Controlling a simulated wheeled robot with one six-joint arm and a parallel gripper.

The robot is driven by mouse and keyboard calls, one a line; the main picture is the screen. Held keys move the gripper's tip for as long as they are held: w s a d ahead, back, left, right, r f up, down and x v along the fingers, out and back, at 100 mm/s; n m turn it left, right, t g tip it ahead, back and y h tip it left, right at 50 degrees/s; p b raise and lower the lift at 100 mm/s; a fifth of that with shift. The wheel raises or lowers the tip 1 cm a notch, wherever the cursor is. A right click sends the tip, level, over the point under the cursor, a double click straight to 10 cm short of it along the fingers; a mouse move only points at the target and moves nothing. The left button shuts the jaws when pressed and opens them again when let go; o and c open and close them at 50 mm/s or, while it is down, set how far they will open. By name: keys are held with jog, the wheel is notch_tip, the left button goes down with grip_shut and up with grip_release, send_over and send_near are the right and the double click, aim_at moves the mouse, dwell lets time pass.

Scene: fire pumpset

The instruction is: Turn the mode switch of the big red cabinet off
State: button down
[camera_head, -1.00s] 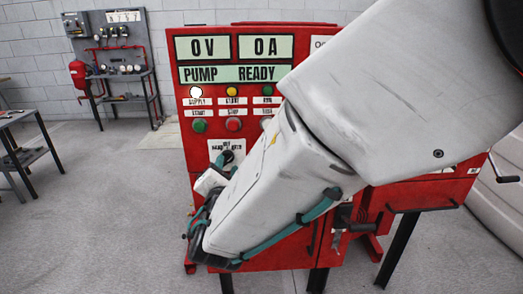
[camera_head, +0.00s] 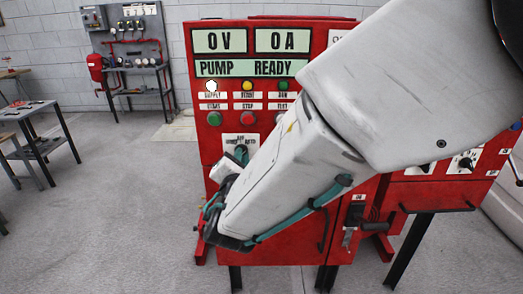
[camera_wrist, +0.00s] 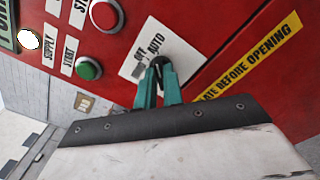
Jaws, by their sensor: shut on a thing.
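The big red cabinet (camera_head: 300,225) stands in front of me, with displays reading 0 V, 0 A and PUMP READY. Its mode switch (camera_wrist: 162,64) is a dark knob on a white label plate (camera_wrist: 140,68), where OFF and AUTO can be read in the wrist view. In the head view the label plate (camera_head: 240,142) shows just above my gripper (camera_head: 241,155). My gripper's teal fingers (camera_wrist: 158,80) are shut on the mode switch knob. The fingers hide much of the knob, so its exact setting is hard to tell.
Green (camera_head: 214,118) and red (camera_head: 248,118) push buttons sit above the switch. A lower handle (camera_head: 354,215) juts from the cabinet to the right of my arm. A metal workbench (camera_head: 45,140) stands at left, a grey panel stand (camera_head: 130,50) behind. Floor between is clear.

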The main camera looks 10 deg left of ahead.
jog(key=shift+a+n, duration=0.15)
jog(key=shift+n, duration=4.05)
jog(key=c, duration=1.5)
grip_release()
jog(key=shift+s, duration=0.1)
jog(key=v, duration=0.7)
jog(key=shift+s, duration=0.35)
